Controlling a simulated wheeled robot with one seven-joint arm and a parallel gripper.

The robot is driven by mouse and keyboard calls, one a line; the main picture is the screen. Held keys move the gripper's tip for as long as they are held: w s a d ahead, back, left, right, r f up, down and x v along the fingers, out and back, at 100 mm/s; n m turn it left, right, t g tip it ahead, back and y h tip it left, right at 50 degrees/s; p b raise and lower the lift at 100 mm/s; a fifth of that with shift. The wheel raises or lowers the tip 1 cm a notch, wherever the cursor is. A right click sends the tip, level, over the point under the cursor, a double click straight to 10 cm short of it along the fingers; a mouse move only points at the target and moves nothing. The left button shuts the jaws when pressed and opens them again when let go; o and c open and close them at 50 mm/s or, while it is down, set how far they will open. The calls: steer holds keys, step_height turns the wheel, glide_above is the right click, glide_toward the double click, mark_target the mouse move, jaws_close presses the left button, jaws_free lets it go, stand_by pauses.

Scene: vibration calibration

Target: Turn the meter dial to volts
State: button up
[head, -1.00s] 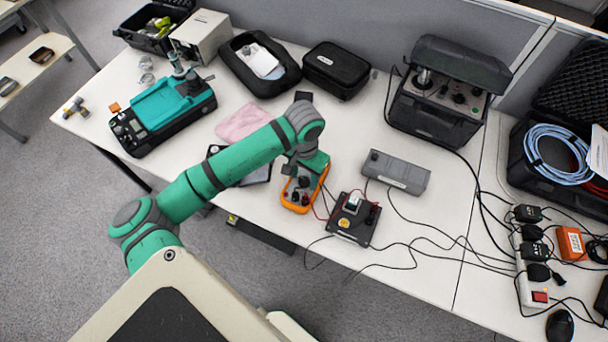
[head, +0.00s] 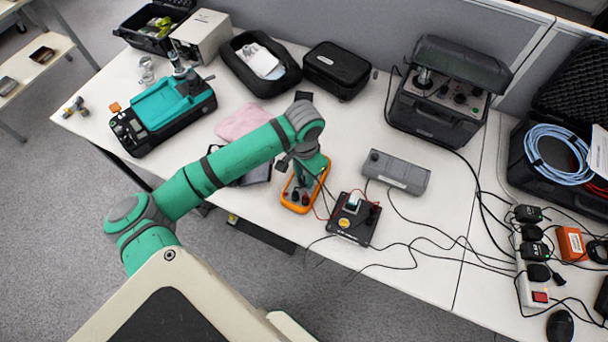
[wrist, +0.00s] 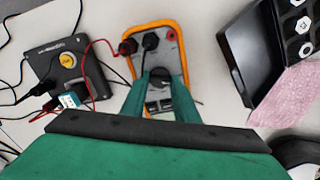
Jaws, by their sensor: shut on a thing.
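The meter (head: 289,200) is an orange-rimmed handheld unit with a grey face, lying on the table. In the wrist view the meter (wrist: 178,60) shows plugs and jacks at its top end and a display near my gripper's base. My gripper (head: 301,183) points down over the meter's middle. In the wrist view my gripper (wrist: 160,82) is shut on the dark round dial (wrist: 160,74), with a green finger on either side. The fingers hide most of the dial, and its pointer and markings cannot be read.
A pink cloth (head: 243,122) lies to the left. Cables cross the table's right front; the left front is clear.

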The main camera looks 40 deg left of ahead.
mark_target(304, 179)
steer(key=m, duration=0.5)
steer(key=shift+m, duration=0.4)
stand_by(0.3)
steer(key=o, duration=1.1)
steer(key=shift+c, duration=0.2)
step_height(304, 179, up, 11)
steer(key=shift+f, duration=0.1)
